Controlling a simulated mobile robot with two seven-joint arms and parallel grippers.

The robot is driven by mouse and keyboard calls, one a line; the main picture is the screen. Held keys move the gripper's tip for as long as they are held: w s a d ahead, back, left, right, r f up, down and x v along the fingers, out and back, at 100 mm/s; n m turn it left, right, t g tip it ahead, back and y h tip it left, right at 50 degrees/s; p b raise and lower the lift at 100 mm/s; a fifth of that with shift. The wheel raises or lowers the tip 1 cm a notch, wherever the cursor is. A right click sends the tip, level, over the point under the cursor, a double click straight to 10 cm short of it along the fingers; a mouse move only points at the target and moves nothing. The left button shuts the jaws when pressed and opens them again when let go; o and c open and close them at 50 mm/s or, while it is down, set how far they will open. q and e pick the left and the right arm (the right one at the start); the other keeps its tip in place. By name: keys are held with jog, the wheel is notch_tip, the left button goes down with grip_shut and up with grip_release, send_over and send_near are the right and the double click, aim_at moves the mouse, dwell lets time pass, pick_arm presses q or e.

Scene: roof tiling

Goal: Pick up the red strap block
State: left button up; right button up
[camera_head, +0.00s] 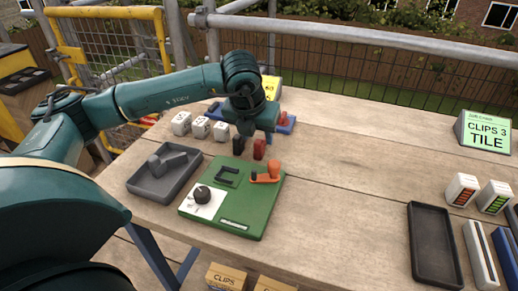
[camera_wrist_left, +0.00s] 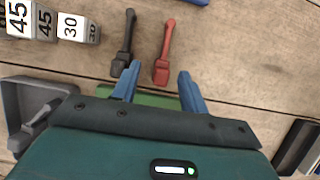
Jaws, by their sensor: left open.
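The red strap block (camera_head: 259,149) stands on the wooden table behind the green board, just right of a dark block (camera_head: 238,146). In the left wrist view the red block (camera_wrist_left: 165,50) shows a thick near end and a thin far end. The dark block (camera_wrist_left: 125,45) lies to its left. My left gripper (camera_head: 256,137) is above and beside the blocks, pointing down. In the left wrist view its blue fingertips (camera_wrist_left: 159,70) are apart and empty, with the red block's thick end in the gap as seen. Contact cannot be told. My right gripper is out of view.
The green board (camera_head: 250,215) carries an orange piece (camera_head: 267,174) and a dark knob. A grey tray (camera_head: 135,185) with a grey tool lies left. White numbered blocks (camera_head: 200,127) stand behind. A blue tray (camera_head: 286,127) is partly hidden. The table's middle right is clear.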

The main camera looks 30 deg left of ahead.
aim_at(259, 140)
pick_arm(q)
jog(key=x, duration=0.4)
jog(key=shift+s+d+f, duration=0.1)
jog(key=shift+d+f, duration=0.1)
jog(key=shift+f, duration=0.05)
jog(key=shift+c, duration=0.3)
grip_shut()
